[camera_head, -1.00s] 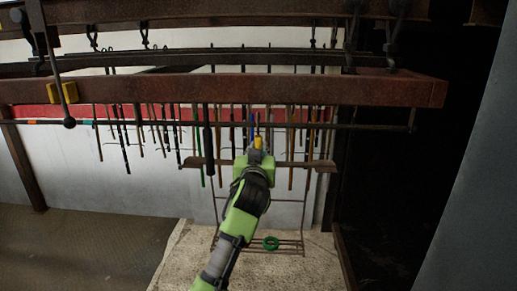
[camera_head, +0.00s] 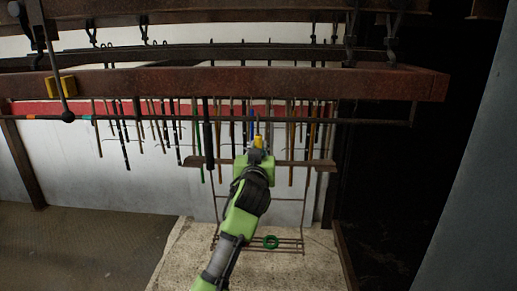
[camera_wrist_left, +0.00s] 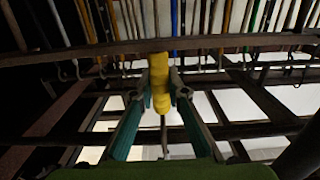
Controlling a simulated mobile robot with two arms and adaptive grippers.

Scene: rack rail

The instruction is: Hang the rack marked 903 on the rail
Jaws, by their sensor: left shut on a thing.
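A wire rack (camera_head: 304,213) with a brown crossbar hangs below the red beam, in the middle of the head view. No 903 mark can be read. A thin dark rail (camera_head: 370,121) runs left to right just under the beam. My left gripper (camera_head: 257,151) is in front of the rack's crossbar, pointing up. It is shut on a yellow grip (camera_head: 258,141), which also shows between the fingers in the left wrist view (camera_wrist_left: 159,75). What the grip joins to is hidden. My right gripper is not in view.
Several thin coloured rods hang behind the rail. The red-brown beam (camera_head: 300,80) crosses above, with a yellow block (camera_head: 60,87) at left. A green ring (camera_head: 271,242) lies at the rack's bottom. The floor at left is clear.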

